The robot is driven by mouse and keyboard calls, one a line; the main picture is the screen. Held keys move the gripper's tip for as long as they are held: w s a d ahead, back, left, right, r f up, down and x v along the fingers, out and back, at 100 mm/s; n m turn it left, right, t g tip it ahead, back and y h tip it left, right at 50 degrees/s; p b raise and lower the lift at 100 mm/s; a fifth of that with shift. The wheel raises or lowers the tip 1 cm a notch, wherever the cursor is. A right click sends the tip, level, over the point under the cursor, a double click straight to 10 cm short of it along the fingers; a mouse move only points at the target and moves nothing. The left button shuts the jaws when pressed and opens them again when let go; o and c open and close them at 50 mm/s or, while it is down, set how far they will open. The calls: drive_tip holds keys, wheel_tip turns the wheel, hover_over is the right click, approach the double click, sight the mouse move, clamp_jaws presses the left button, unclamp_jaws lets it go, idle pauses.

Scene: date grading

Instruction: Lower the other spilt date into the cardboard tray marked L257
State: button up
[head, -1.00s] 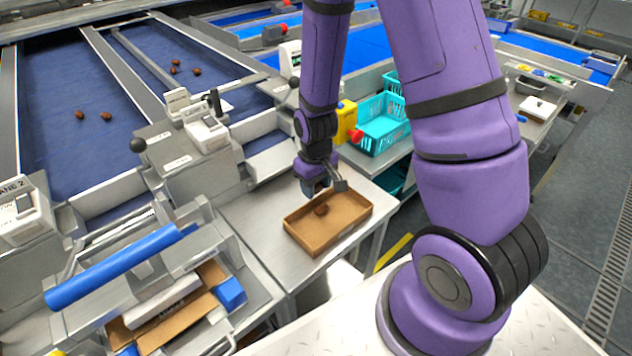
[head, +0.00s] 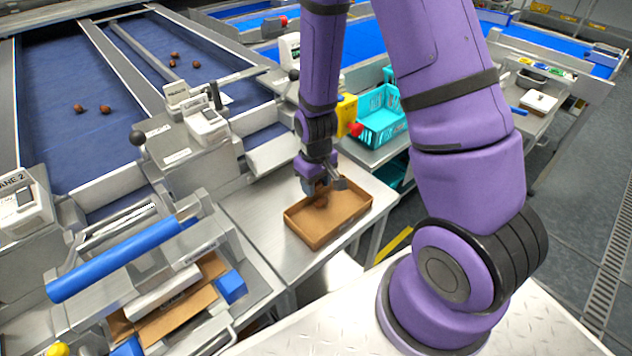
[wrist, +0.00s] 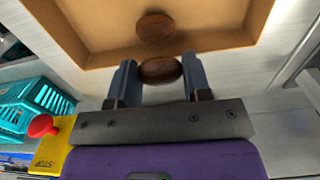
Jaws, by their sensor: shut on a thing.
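The cardboard tray (head: 325,236) is a shallow, open brown box on the steel bench. It also shows at the top of the wrist view (wrist: 90,50). No marking is legible on it. My gripper (head: 325,188) points down at the tray's far side. In the wrist view my gripper (wrist: 158,75) is shut on a dark brown date (wrist: 160,70), held crosswise between the fingertips. A second brown date (wrist: 155,26) lies on the tray floor just beyond the held one. In the head view the fingers partly cover the dates. I cannot tell whether the held date touches the tray.
A yellow stop-button box (head: 347,115) and a turquoise basket (head: 380,127) stand behind the tray to the right. Lane machines (head: 185,160) stand to the left. Several dates lie on the blue belts (head: 50,150). Bare steel bench (head: 255,215) lies left of the tray.

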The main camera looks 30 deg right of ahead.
drive_tip(key=shift+f, duration=0.75)
idle(0.4)
drive_tip(key=o, duration=0.7)
drive_tip(key=shift+r, duration=5.55)
wheel_tip(320, 180, up, 9)
drive_tip(key=t, duration=0.1)
hover_over(319, 188)
drive_tip(key=s+d+r+m+t, duration=0.1)
drive_tip(key=s+r+t, duration=0.3)
drive_tip(key=s+r, duration=1.2)
wheel_tip(319, 188, up, 3)
drive_tip(key=shift+r+m, duration=0.1)
drive_tip(key=shift+m, duration=0.5)
